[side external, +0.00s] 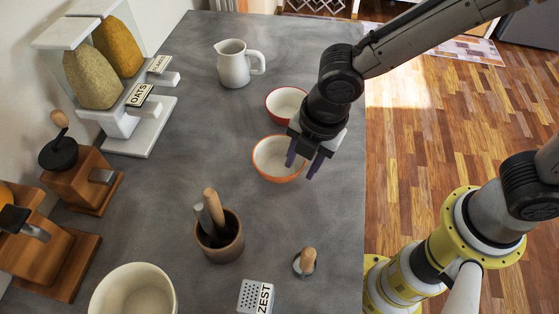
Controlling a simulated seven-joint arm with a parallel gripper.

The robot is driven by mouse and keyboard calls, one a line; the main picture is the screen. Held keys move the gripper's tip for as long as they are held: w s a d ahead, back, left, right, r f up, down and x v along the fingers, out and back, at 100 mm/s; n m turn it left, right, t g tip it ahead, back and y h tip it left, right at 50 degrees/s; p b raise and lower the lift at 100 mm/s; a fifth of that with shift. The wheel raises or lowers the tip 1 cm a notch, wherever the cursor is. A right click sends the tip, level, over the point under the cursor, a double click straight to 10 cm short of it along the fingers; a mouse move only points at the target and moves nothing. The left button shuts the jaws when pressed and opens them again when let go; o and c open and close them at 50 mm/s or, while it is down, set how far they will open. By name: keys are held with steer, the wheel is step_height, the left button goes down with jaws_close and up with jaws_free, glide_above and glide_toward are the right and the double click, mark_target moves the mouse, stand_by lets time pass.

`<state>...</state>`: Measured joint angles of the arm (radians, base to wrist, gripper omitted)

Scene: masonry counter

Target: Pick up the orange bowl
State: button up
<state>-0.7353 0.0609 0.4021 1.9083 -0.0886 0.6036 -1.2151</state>
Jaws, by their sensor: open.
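The orange bowl (264,166) stands upright on the grey counter; it is white inside with an orange rim and outside, and looks empty. My gripper (304,168) is open and points down over the bowl's right side. One finger shows in front of the bowl's interior and the other just outside its right rim. I cannot tell whether the fingers touch the bowl or hang above it. My gripper hides part of the bowl's right side.
A red-rimmed bowl (284,102) stands just behind, and a white pitcher (235,65) farther back. A wooden mortar with pestle (219,240), a zester (256,297), a small wooden-handled tool (306,262) and a cream pot (133,294) stand in front. Dispensers (128,110) and grinders (80,172) line the left.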

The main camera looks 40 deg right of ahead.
steer(key=shift+f, duration=0.1)
steer(key=shift+c, duration=0.2)
jaws_close()
stand_by(1.2)
